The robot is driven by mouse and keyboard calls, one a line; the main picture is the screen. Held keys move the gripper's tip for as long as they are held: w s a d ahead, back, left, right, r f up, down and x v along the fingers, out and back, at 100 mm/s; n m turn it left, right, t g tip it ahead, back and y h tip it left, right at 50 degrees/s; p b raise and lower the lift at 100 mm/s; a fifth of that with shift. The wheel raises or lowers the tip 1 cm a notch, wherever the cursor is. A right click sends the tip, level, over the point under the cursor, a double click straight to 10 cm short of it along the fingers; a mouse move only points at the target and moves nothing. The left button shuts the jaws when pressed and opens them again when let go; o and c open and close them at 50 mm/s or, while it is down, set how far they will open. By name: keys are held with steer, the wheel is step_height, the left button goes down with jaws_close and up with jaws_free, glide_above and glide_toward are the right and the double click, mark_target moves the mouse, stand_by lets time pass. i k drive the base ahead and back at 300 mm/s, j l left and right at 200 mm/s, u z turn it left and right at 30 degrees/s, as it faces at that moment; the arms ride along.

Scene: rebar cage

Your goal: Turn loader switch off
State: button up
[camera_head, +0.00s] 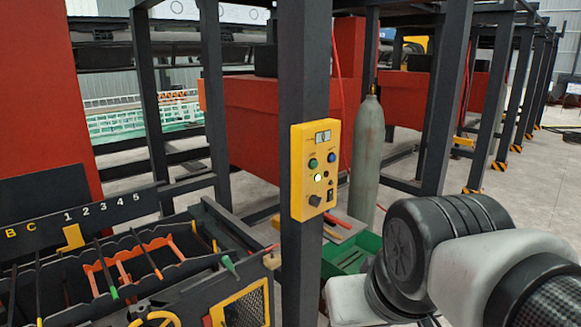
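A yellow control box (299,185) is fixed to a dark upright post, left of my arm. It has a small display (323,138) at its top, a green button (312,163), a blue button (331,158) and a bright white button or lamp (318,177). A black knob (315,200) sits near the bottom, with a small dark control (330,195) beside it. The labels are too small to read, so I cannot tell which control is the loader switch or how it is set. My black and white arm fills the lower right; my gripper is not visible.
A grey gas cylinder (367,160) stands behind the post, with a green tray (352,253) below it. A dark rack (130,262) holding rods fills the lower left. Dark frame posts and red machinery stand behind. Open floor (535,185) shows at the right.

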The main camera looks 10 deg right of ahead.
mark_target(314, 201)
steer(key=z, duration=0.15)
steer(key=i+l+u, duration=0.25)
steer(key=i, duration=0.25)
steer(key=i+l+u, duration=0.3)
steer(key=i, duration=0.2)
steer(key=u, duration=0.1)
